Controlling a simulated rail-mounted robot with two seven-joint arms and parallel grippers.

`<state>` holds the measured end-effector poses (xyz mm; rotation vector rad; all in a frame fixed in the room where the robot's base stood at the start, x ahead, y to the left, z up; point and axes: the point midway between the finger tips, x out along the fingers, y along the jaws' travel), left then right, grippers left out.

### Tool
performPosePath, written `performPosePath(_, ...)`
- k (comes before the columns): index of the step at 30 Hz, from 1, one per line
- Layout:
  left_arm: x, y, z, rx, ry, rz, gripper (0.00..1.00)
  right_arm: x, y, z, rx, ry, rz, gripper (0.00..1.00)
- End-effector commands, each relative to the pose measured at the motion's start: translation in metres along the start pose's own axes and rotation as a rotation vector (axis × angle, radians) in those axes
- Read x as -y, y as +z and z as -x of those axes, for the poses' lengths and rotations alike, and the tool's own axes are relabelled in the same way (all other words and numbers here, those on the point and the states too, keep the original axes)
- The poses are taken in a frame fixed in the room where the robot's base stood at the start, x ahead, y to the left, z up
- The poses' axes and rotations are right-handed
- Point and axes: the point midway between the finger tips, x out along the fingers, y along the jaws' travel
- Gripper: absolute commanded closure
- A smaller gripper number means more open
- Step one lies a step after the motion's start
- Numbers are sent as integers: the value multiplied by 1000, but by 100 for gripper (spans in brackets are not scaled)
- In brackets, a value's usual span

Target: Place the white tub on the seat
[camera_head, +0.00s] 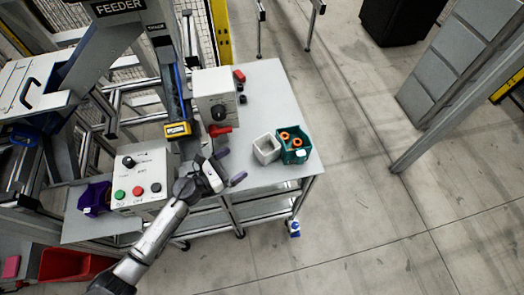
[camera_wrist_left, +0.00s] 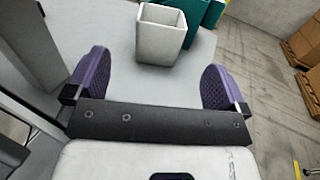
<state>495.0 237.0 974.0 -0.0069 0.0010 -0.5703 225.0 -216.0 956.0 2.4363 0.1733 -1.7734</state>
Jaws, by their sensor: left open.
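The white tub (camera_head: 261,151) stands upright and empty-looking on the grey table top, touching or nearly touching a green bin on its right. My left gripper (camera_head: 230,166) is open and empty, to the left of the tub with its purple fingers pointing toward it. In the left wrist view the tub (camera_wrist_left: 160,36) sits ahead, beyond the gap between the two open fingers (camera_wrist_left: 155,77). I cannot tell which part is the seat. My right gripper is not in view.
The green bin (camera_head: 299,157) holds orange rings and stands near the table's right edge. A grey box with a black knob (camera_head: 215,94) stands behind my gripper. A button panel (camera_head: 139,180) and a purple bin (camera_head: 92,199) are at left. The table (camera_head: 262,95) is clear behind the tub.

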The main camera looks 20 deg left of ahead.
Motion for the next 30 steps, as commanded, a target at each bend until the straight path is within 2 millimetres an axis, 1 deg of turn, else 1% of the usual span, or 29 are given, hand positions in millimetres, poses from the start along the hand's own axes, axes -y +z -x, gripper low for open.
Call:
performPosePath(9, 1, 1, -52, 0, -7, -8, 0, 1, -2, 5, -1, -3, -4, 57)
performPosePath(12, 1, 0, -66, 0, -6, -8, 0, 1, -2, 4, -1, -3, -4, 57)
performPosePath(15, 1, -1, -76, -1, -6, -8, 0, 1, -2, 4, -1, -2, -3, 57)
performPosePath(23, 2, -1, -88, -1, -6, -7, 0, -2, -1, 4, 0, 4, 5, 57)
performPosePath(30, 4, -4, -120, 0, -6, -7, 0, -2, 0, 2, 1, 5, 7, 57)
